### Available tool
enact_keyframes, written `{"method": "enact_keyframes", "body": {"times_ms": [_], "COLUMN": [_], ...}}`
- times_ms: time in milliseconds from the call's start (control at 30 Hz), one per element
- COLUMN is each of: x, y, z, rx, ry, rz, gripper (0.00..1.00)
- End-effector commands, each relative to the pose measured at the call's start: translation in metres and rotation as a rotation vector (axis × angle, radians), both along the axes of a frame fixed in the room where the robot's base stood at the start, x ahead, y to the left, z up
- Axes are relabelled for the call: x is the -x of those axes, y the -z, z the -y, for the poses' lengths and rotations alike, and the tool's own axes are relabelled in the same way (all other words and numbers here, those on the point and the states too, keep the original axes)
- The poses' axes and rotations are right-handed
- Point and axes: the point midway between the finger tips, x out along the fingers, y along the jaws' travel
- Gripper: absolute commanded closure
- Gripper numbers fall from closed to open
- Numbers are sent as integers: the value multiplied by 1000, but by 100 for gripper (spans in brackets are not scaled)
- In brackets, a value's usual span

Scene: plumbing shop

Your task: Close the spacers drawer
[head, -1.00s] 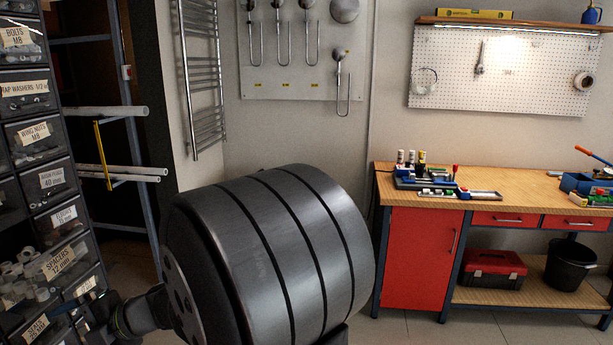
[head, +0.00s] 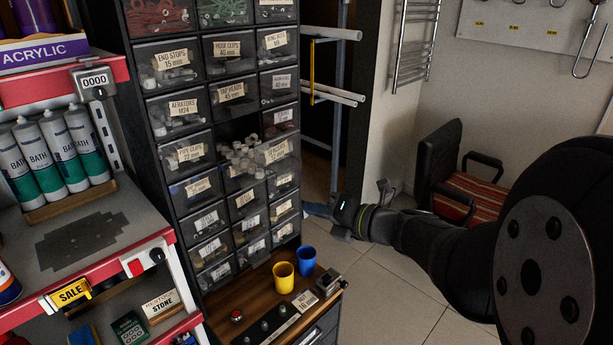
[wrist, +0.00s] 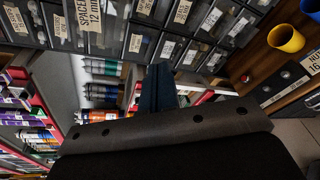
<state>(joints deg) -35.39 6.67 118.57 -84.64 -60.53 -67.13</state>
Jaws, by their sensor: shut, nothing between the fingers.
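The spacers drawer (head: 262,166) is pulled out from the dark drawer cabinet (head: 197,230) in the head view, with white spacers showing inside. Its label reads spacers 12 mm. The drawer (wrist: 90,38) also shows at the top left of the wrist view, with its label turned sideways. My gripper (head: 316,211) is to the right of the cabinet and lower than the drawer in the head view, apart from the drawer. In the wrist view its fingers (wrist: 158,90) are together and empty.
A blue cup (head: 306,261) and a yellow cup (head: 284,277) stand on the wooden ledge below the drawers. A shelf unit with sealant tubes (head: 60,150) is at the left. A chair (head: 462,180) stands behind my arm. Pipes stick out from a rack right of the cabinet.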

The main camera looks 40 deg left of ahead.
Motion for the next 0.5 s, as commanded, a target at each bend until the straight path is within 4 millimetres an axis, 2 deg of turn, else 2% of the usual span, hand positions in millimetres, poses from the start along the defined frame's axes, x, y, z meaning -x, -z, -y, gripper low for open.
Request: {"method": "enact_keyframes", "body": {"times_ms": [100,300,500], "x": [-6,-11,-11], "y": [-13,-32,-45], "z": [24,59,81], "rx": [-79,-192,-253], "ry": [-5,-1,15], "rz": [214,596,871], "gripper": [100,100,100]}}
